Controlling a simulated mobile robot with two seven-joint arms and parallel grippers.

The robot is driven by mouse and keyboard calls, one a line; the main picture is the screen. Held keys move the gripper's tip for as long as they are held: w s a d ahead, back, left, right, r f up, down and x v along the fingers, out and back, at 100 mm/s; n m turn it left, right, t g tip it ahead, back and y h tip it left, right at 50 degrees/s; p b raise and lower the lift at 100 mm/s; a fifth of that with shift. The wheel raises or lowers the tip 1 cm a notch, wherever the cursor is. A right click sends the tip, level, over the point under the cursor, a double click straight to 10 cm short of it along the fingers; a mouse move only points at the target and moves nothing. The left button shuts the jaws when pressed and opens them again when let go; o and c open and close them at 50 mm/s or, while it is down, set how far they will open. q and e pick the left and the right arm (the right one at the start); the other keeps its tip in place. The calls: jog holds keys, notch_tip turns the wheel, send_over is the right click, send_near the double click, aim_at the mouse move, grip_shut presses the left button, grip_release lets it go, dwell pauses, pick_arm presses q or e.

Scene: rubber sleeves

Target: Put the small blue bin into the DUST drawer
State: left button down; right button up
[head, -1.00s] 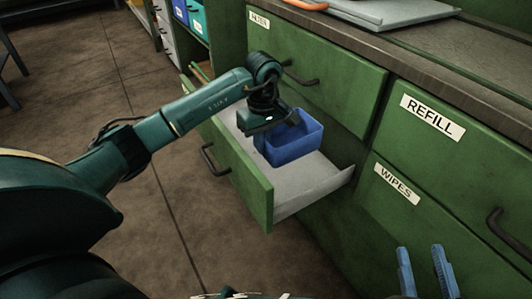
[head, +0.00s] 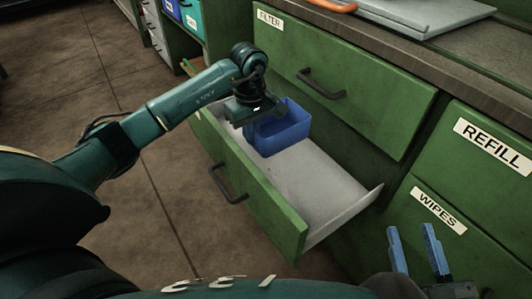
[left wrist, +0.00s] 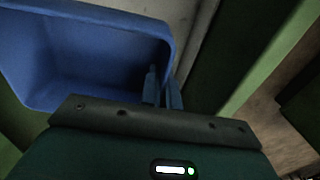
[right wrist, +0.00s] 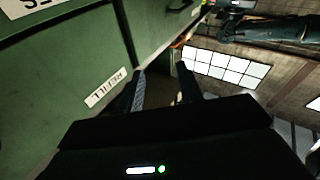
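The small blue bin (head: 285,133) is upright inside the open green drawer (head: 255,205), toward its far left end. I cannot tell whether it touches the drawer floor. The drawer's front label does not show. My left gripper (head: 250,130) is at the bin's left side. In the left wrist view, its fingers (left wrist: 163,92) are close together on one wall of the bin (left wrist: 95,60), one on each side. My right gripper (head: 412,250) is empty, its fingers apart, in front of the WIPES drawer; the right wrist view also shows the gap between its fingers (right wrist: 162,88).
The closed FILTER drawer (head: 350,75) sits above the open one, with a handle sticking out. The REFILL drawer (head: 485,175) and WIPES drawer (head: 425,225) are closed at the right. A grey board (head: 425,12) lies on the countertop. The open drawer's near right part is empty.

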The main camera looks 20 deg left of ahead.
pick_arm(q)
notch_tip(320, 180, down, 8)
jog(key=b, duration=0.2)
jog(key=shift+f+b, duration=0.1)
jog(key=shift+b, duration=0.2)
jog(key=shift+f, duration=0.15)
pick_arm(e)
jog(key=shift+a+y, duration=0.2)
jog(key=shift+y, duration=0.1)
jog(key=shift+f, duration=0.15)
pick_arm(q)
jog(key=c, duration=2.1)
grip_release()
jog(key=shift+f, duration=0.1)
jog(key=o, duration=0.5)
jog(key=shift+c, duration=0.2)
pick_arm(e)
jog(key=shift+r+t, duration=0.25)
jog(key=shift+t, duration=0.05)
